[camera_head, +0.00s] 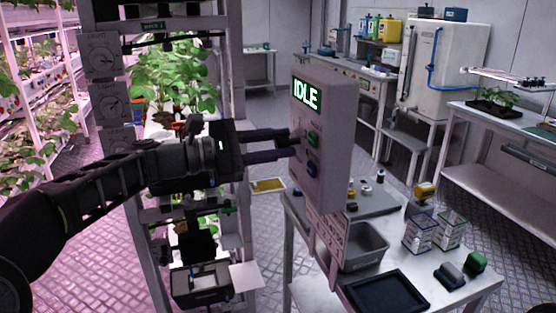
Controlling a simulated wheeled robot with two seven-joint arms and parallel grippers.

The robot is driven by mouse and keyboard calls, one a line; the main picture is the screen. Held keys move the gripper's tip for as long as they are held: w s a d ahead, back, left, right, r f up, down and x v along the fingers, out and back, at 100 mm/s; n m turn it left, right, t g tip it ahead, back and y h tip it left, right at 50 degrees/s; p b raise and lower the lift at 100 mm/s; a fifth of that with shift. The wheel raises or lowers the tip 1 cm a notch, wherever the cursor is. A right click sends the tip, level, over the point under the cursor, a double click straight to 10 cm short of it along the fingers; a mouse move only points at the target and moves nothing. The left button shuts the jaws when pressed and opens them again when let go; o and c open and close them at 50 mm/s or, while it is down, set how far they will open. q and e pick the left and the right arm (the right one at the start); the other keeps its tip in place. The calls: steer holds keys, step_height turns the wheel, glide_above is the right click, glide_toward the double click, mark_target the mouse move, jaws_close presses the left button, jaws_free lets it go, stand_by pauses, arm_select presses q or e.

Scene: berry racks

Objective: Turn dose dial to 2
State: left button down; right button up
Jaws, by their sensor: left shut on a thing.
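A grey control panel (328,150) stands on a post at the picture's centre. Its lit display (306,93) reads IDLE. My right gripper is not in view.
A table (455,288) behind the panel holds a grey bin (366,248), a black tray (388,292), wire baskets and small blocks. Plant racks stand at far left. Open floor (90,250) lies at lower left.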

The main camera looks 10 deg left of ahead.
arm_select(q)
steer(key=m+b, duration=0.2)
steer(key=b, duration=0.1)
steer(key=m+b, duration=0.5)
steer(key=m, duration=0.1)
steer(key=shift+f+b, duration=0.25)
steer(key=shift+b, duration=0.15)
steer(key=m+b, duration=0.2)
steer(key=shift+m, duration=0.4)
steer(key=shift+r+m+b, duration=0.2)
steer(key=shift+m+b, duration=0.5)
steer(key=shift+m, duration=0.3)
steer(key=c, duration=1.1)
jaws_free()
steer(key=shift+a, duration=0.1)
